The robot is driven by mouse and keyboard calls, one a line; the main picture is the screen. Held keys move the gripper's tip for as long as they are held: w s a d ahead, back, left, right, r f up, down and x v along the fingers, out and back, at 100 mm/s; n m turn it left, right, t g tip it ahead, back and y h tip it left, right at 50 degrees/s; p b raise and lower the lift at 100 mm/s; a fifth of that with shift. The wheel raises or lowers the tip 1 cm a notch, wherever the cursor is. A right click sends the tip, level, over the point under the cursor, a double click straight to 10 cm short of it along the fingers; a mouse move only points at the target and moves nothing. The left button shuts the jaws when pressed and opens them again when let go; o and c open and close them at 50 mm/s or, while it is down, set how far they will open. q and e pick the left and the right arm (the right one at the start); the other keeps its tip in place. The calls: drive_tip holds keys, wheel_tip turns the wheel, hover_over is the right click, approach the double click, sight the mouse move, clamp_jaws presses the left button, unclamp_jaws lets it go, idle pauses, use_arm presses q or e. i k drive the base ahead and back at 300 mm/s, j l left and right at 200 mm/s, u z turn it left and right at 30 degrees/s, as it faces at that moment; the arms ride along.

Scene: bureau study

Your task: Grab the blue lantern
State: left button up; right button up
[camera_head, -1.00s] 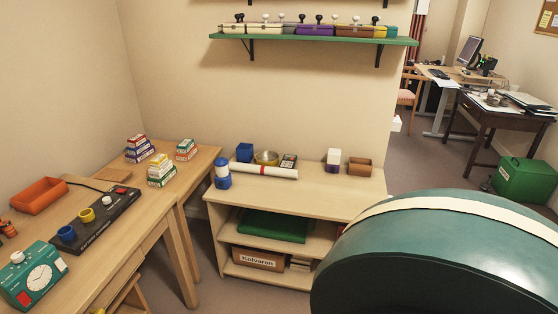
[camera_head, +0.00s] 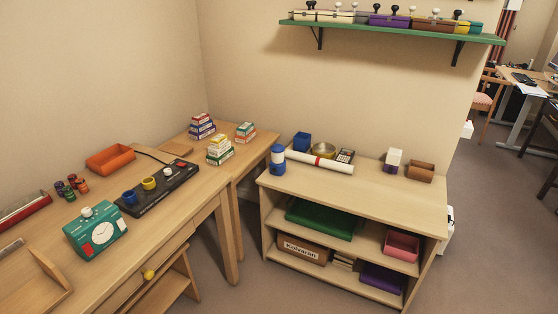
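The blue lantern (camera_head: 277,160) appears to be the upright blue cylinder with a pale band, at the left end of the low wooden shelf unit's top (camera_head: 375,194). A white roll with a red band (camera_head: 318,161) lies just right of it. A blue box (camera_head: 302,141) stands behind it. Neither of my grippers shows in the head view.
A brass bowl (camera_head: 323,150), a calculator (camera_head: 345,156), a white and purple box (camera_head: 392,161) and a brown box (camera_head: 420,172) stand on the unit. Its front top is clear. Left are desks with a teal timer (camera_head: 95,230) and stacked small boxes (camera_head: 219,150). Open floor lies right.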

sight(277, 162)
drive_tip(key=i+l, duration=0.2)
drive_tip(key=i, duration=0.35)
drive_tip(key=i+l+z, duration=0.1)
drive_tip(key=i, duration=0.45)
drive_tip(key=l, duration=0.1)
